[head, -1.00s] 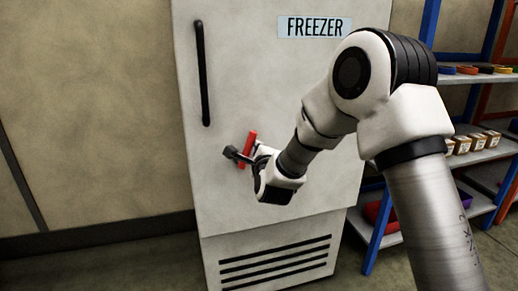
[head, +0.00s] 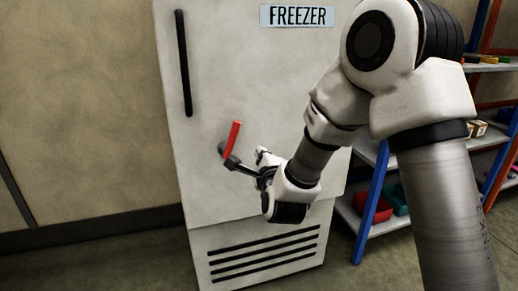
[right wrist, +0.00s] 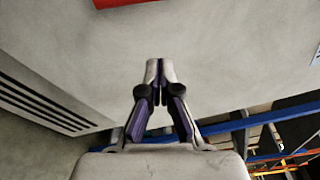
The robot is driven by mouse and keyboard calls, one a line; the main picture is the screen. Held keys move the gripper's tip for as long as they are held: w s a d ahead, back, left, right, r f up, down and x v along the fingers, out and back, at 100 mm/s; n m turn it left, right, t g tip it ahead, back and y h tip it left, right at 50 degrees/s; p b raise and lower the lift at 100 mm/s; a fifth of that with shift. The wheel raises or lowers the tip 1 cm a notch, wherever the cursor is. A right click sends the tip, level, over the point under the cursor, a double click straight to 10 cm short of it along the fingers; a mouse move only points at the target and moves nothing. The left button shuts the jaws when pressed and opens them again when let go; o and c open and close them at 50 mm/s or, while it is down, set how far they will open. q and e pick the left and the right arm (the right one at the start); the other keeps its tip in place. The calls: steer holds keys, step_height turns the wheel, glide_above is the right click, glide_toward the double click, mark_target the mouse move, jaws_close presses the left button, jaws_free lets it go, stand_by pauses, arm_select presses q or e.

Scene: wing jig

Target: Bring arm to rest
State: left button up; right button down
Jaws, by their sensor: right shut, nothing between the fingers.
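The freezer (head: 215,75) stands upright with its door flush. A red lever (head: 234,136) sits on its front, tilted slightly right at the top, with a dark round mount at its lower end. My right gripper (head: 232,162) is just below the lever; the head view does not clearly show whether they touch. In the right wrist view my right gripper (right wrist: 160,68) has its fingertips together with nothing between them. A red edge, likely the lever (right wrist: 122,2), shows at the top of that view, apart from the fingertips. My left gripper is out of view.
A black vertical handle (head: 183,65) and a FREEZER label (head: 297,15) are on the door, with a slotted vent (head: 265,253) below. A blue-framed shelf (head: 373,210) with bins and boxes stands right of the freezer. Floor at the left is clear.

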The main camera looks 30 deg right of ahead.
stand_by(0.4)
steer(key=s+a+f+n+g+y, duration=0.1)
steer(key=s+a+f+n+g, duration=0.2)
steer(key=f, duration=0.8)
steer(key=s+f+n+g+y, duration=0.15)
steer(key=s+f, duration=0.35)
steer(key=f, duration=0.6)
steer(key=s+a+f+n+g+y, duration=0.1)
steer(key=s+a+f+n+g, duration=0.2)
steer(key=f, duration=0.8)
steer(key=s+a+f+n+g+y, duration=0.1)
steer(key=s+f+n+g, duration=0.3)
steer(key=s, duration=0.5)
steer(key=s+a+f+n+g+y, duration=0.1)
steer(key=s+a+f+n+g, duration=0.1)
steer(key=s+f+n, duration=0.45)
steer(key=s+a+n+g, duration=0.1)
steer(key=s+n+g, duration=0.2)
steer(key=s+n, duration=0.5)
arm_select(q)
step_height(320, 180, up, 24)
steer(key=p, duration=2.4)
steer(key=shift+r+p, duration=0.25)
steer(key=shift+p, duration=0.05)
arm_select(e)
step_height(320, 180, up, 24)
steer(key=shift+n+y, duration=0.3)
steer(key=shift+y, duration=0.05)
